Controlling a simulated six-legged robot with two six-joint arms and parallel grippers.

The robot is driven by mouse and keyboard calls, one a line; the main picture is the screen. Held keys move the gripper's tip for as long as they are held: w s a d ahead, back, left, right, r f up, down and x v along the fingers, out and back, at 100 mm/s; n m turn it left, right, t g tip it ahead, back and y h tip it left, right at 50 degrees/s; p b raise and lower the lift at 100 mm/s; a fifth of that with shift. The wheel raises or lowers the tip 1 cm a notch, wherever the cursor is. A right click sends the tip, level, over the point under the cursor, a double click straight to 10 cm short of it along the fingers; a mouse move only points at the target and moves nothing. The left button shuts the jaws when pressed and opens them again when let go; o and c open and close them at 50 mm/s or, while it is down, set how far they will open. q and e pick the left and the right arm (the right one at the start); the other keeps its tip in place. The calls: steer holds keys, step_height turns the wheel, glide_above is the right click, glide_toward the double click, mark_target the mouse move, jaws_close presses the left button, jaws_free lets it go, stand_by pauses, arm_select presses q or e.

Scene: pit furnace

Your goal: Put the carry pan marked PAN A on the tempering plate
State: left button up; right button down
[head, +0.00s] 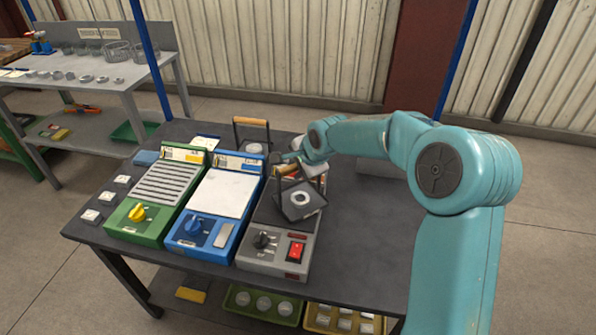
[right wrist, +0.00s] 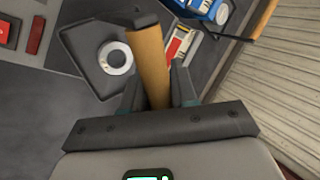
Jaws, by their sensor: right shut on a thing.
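A dark square carry pan (head: 301,204) with a raised wooden-bar handle and a pale ring in it is at the grey unit with a red switch. My right gripper (head: 290,167) is shut on its wooden handle; the right wrist view shows the handle (right wrist: 150,62) between the fingers and the ring (right wrist: 115,57) in the pan. I cannot tell whether the pan touches the grey unit (head: 266,262). A second pan (head: 253,148) with a wooden handle stands behind the blue unit. No PAN A mark is readable. I cannot tell which unit is the tempering plate. My left gripper is out of view.
A blue unit (head: 224,192) with a white top and a green slatted unit (head: 166,183) stand left of the grey one. Small pale blocks lie at the table's left edge. A shelf bench (head: 133,76) stands behind left.

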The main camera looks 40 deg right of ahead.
steer(key=shift+f, duration=0.35)
steer(key=shift+f, duration=0.15)
steer(key=c, duration=0.9)
jaws_free()
steer(key=v, duration=1.2)
steer(key=shift+d, duration=0.1)
